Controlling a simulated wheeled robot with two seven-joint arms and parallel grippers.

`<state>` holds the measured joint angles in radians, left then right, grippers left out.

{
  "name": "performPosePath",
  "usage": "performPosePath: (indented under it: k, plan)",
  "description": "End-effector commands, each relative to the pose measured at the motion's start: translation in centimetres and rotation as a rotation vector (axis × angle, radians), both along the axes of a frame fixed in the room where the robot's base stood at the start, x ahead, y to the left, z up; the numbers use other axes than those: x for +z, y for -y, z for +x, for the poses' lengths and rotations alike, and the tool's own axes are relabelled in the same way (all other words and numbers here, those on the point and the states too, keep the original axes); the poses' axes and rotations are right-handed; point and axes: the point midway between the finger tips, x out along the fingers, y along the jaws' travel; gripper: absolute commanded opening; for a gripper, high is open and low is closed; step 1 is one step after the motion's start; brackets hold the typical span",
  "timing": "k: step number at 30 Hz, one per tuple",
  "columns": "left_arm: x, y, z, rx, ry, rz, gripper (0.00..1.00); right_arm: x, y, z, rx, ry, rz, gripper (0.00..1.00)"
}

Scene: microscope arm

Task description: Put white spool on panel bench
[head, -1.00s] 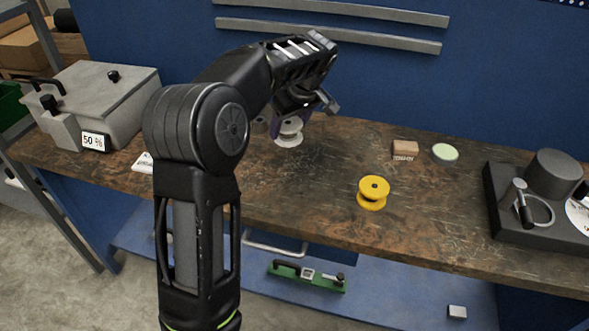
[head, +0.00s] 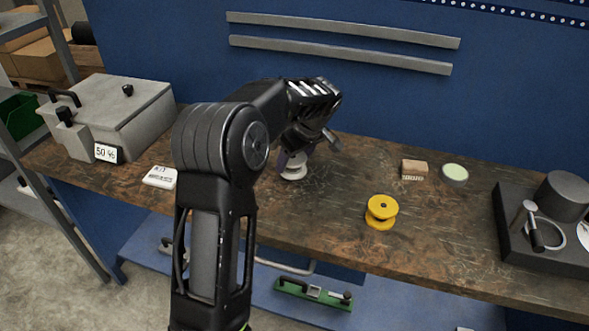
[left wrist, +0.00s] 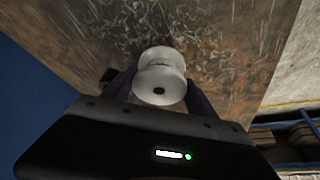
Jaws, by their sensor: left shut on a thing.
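The white spool (head: 293,167) is at the back middle of the brown bench top (head: 330,215), partly hidden by my left gripper (head: 296,158) in the head view. In the left wrist view the white spool (left wrist: 161,76) sits between the two fingers of my left gripper (left wrist: 160,88), which is shut on it. The spool looks upright and close to the bench surface; I cannot tell whether it touches. The bench has a blue panel behind it. My right gripper is not in view.
A yellow spool (head: 381,212) stands right of my left gripper. A wooden block (head: 414,169) and a pale green-topped disc (head: 454,174) lie farther right. A dark fixture (head: 540,235) fills the right end. A grey box (head: 112,115) and white card (head: 160,177) are at left.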

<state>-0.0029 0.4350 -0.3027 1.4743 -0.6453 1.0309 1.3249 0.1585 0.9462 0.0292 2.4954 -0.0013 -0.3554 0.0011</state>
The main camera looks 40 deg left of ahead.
Motion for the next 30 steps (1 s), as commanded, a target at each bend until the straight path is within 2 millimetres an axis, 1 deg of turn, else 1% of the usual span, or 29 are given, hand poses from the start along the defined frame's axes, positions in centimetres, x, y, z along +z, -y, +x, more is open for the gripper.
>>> performPosePath:
  k: [5, 7, 15, 23, 27, 28, 30]
  plan:
    - [0.0, 0.0, 0.0, 0.0, 0.001, 0.0, 0.17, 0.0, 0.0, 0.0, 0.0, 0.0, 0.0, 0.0]
    - [-0.2, 0.0, 0.0, -0.001, -0.001, 0.0, 0.17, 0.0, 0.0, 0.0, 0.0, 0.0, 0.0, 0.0]
    - [-3.5, 0.0, 0.0, -0.001, -0.002, -0.001, 0.17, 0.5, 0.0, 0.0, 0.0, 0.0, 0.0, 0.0]
    - [-3.7, 0.0, 0.0, -0.001, 0.001, 0.0, 0.17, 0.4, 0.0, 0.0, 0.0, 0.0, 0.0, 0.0]
    - [-4.1, 0.0, 0.0, -0.001, 0.001, 0.0, 0.17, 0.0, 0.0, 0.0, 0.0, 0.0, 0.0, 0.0]
    - [-4.0, 0.0, 0.0, -0.001, 0.001, 0.0, 0.68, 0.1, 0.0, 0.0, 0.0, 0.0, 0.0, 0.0]
    - [-3.9, 0.0, 0.0, -0.001, 0.001, 0.0, 0.74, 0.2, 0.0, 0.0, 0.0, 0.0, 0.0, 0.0]
